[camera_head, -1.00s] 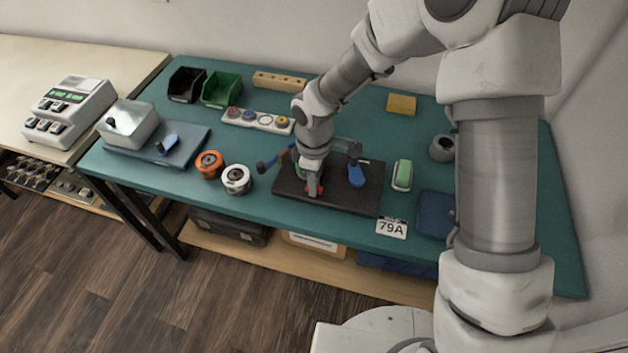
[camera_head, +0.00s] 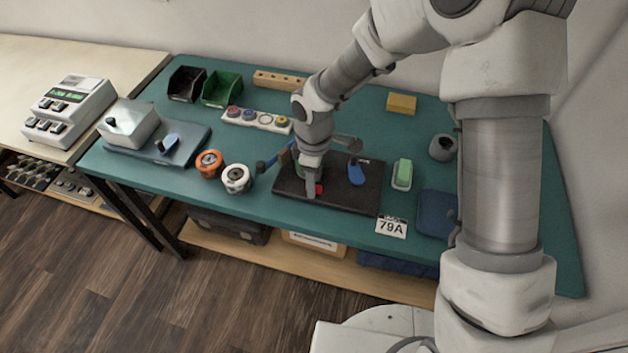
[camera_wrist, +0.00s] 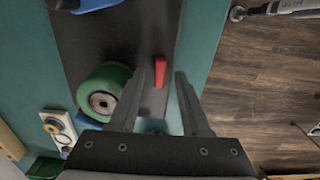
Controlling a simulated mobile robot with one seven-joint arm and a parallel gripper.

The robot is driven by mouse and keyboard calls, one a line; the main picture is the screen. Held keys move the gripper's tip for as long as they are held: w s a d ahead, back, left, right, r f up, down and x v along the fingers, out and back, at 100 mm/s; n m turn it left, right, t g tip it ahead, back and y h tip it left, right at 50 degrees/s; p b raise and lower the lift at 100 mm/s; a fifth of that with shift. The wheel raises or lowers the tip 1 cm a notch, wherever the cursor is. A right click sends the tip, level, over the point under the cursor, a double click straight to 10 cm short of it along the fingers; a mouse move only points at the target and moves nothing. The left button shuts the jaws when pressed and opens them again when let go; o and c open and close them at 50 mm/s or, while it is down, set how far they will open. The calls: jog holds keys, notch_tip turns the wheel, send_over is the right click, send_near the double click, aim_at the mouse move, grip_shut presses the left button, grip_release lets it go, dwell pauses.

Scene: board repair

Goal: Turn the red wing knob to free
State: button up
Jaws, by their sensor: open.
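The red wing knob (camera_head: 319,189) sits at the front edge of the dark board fixture (camera_head: 345,197). In the wrist view the red wing (camera_wrist: 160,72) runs lengthwise, close beside the left finger's tip. My gripper (camera_head: 311,196) points down over the front of the fixture. Its fingers (camera_wrist: 171,70) are spread and hold nothing; the right finger stands apart from the knob. Whether the left finger touches the knob I cannot tell. The knob's base is partly hidden.
A green roll (camera_wrist: 104,88) stands on the fixture beside the fingers. A blue handle (camera_head: 356,173) is on its right part. Orange (camera_head: 209,163) and white (camera_head: 236,179) spools stand left. A green-and-white block (camera_head: 402,174) and the 79A card (camera_head: 391,228) lie right.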

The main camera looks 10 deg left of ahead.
notch_tip(320, 180, up, 17)
jog(key=p, duration=0.3)
jog(key=shift+f, duration=0.2)
jog(key=s+d+r+m+t+p, duration=0.1)
jog(key=s+d+r+m, duration=0.1)
jog(key=d+r+m, duration=0.35)
jog(key=s+d+r+m+t+p, duration=0.1)
jog(key=s+d+r+m+t, duration=0.15)
jog(key=d+r, duration=0.55)
jog(key=s+d+r+m+t+p, duration=0.1)
jog(key=s+d+r+m, duration=0.3)
jog(key=s+d+m, duration=0.5)
jog(key=shift+s+d+t, duration=0.55)
jog(key=shift+s, duration=0.1)
